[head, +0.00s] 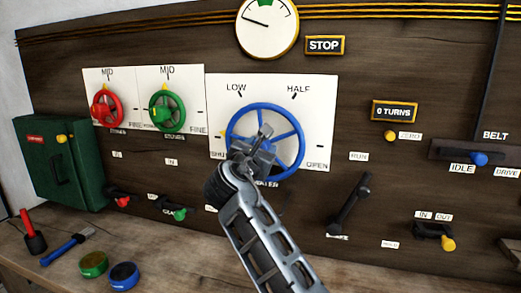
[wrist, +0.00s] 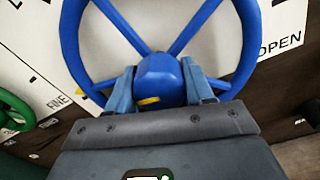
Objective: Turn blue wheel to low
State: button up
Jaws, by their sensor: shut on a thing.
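The blue wheel (head: 291,130) is mounted on a white plate (head: 318,105) marked SHUT at left, LOW at upper left, HALF at upper right and OPEN at right. My gripper (head: 255,150) is in front of the wheel. In the wrist view my gripper (wrist: 160,88) has its two fingers shut on either side of the blue hub (wrist: 157,72), inside the wheel rim (wrist: 70,40). A yellow mark shows by the rim's lower left in the wrist view, on the SHUT side. The gripper partly hides the wheel's lower left and the SHUT label in the head view.
Red (head: 106,108) and green (head: 165,112) wheels, both labelled MID, are to the left. A round gauge (head: 267,25) and STOP sign (head: 324,45) are above. A black lever (head: 350,203) and blue-knobbed slider (head: 478,158) are right. Tools and two round tins lie on the bench.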

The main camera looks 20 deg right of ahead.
jog(key=m+b, duration=0.2)
jog(key=m, duration=0.3)
jog(key=shift+f+m, duration=0.15)
jog(key=shift+m, duration=0.15)
jog(key=shift+m+b, duration=1.1)
jog(key=shift+m, duration=1)
jog(key=o, duration=1)
jog(key=shift+r, duration=0.2)
jog(key=shift+b+v, duration=0.6)
jog(key=shift+v, duration=3.3)
